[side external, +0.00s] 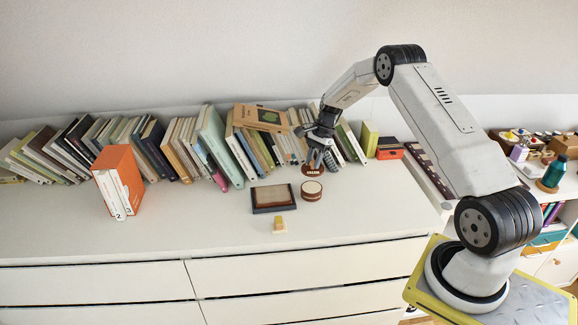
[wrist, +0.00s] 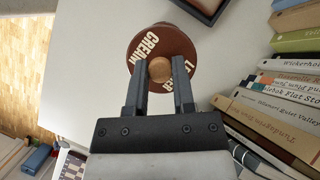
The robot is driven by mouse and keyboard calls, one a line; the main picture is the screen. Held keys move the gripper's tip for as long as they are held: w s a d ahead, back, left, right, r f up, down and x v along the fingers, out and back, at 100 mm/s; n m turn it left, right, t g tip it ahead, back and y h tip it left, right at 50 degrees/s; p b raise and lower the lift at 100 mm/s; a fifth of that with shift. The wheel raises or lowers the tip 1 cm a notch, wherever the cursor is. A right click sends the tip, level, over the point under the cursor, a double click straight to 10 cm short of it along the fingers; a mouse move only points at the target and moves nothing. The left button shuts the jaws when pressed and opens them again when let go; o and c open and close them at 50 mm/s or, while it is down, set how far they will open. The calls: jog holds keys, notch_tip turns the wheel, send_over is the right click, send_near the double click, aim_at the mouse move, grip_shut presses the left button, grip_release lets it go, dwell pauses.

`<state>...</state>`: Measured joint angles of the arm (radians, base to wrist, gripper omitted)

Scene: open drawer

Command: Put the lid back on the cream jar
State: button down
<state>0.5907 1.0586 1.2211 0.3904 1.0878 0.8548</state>
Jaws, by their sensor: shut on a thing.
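The cream jar (side external: 311,194) stands open on the white dresser top, a small brown round pot with a pale inside. The lid (side external: 313,171) is a red-brown disc with pale lettering. In the wrist view the lid (wrist: 143,63) shows "CREAM" and a small tan knob at its middle. My gripper (side external: 322,160) is shut on the knob, with one finger on each side (wrist: 160,72). In the side view the lid is just behind the jar, apart from its rim; its height over the dresser is hard to tell. In the wrist view the jar cannot be made out clearly.
A dark-framed tray (side external: 254,208) lies left of the jar, with a small yellowish block (side external: 279,225) in front. A leaning row of books (side external: 210,145) lines the wall behind my gripper. An orange slipcase (side external: 131,170) stands at left. The dresser's front is clear.

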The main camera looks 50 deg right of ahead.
jog(key=shift+f, duration=0.25)
jog(key=shift+f, duration=2.9)
jog(key=shift+f, duration=0.25)
dwell(0.4)
grip_release()
dwell(0.5)
jog(key=shift+r, duration=0.25)
jog(key=shift+r, duration=3.3)
